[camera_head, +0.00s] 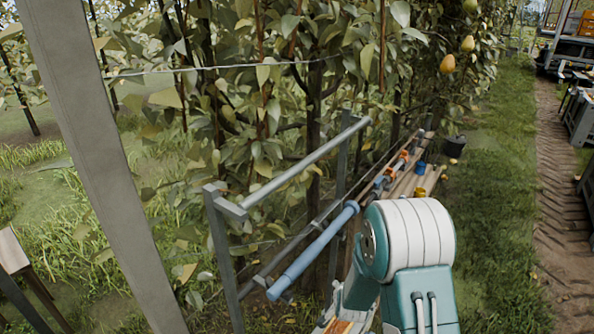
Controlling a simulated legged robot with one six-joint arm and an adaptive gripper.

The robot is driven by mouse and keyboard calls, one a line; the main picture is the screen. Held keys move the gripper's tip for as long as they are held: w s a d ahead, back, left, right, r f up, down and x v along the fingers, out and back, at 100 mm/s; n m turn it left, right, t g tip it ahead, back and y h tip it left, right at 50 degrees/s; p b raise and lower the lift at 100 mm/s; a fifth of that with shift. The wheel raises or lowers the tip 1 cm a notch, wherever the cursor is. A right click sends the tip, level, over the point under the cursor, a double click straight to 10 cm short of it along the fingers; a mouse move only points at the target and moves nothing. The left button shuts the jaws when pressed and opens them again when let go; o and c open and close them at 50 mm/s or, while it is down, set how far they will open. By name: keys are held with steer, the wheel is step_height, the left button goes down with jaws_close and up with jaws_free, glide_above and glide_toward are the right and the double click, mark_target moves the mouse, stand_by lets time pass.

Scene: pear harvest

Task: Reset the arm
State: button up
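My arm's thick white-and-teal joint (410,240) fills the lower middle of the view. It stands just right of a grey metal frame. My gripper does not show in this view, so its opening and anything in it are hidden. Yellow pears hang on the tree row at the upper right, one low (447,63) and one a little higher (467,44). They are well beyond the arm and apart from it.
The grey metal frame (225,265) stands close to the leafy trees (270,100). A blue tube (312,250) lies along it. A grey post (100,150) crosses the left. Grass and a rutted dirt track (562,200) are open at right; a vehicle (570,50) stands far back.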

steer(key=s+r+n+g, duration=0.1)
steer(key=s+r, duration=0.2)
steer(key=r, duration=0.4)
steer(key=s+r+n+y, duration=0.1)
steer(key=s+r+n, duration=0.15)
steer(key=r, duration=0.55)
steer(key=s+r+n+g, duration=0.1)
steer(key=s+r, duration=0.3)
steer(key=r, duration=0.3)
steer(key=s+d+r+n+g, duration=0.1)
steer(key=s+r, duration=0.4)
steer(key=s, duration=0.6)
steer(key=s+d+r+n, duration=0.1)
steer(key=s+r+n, duration=0.2)
steer(key=s, duration=0.8)
steer(key=shift+r+g, duration=0.4)
steer(key=shift+r, duration=0.45)
steer(key=shift+w, duration=0.1)
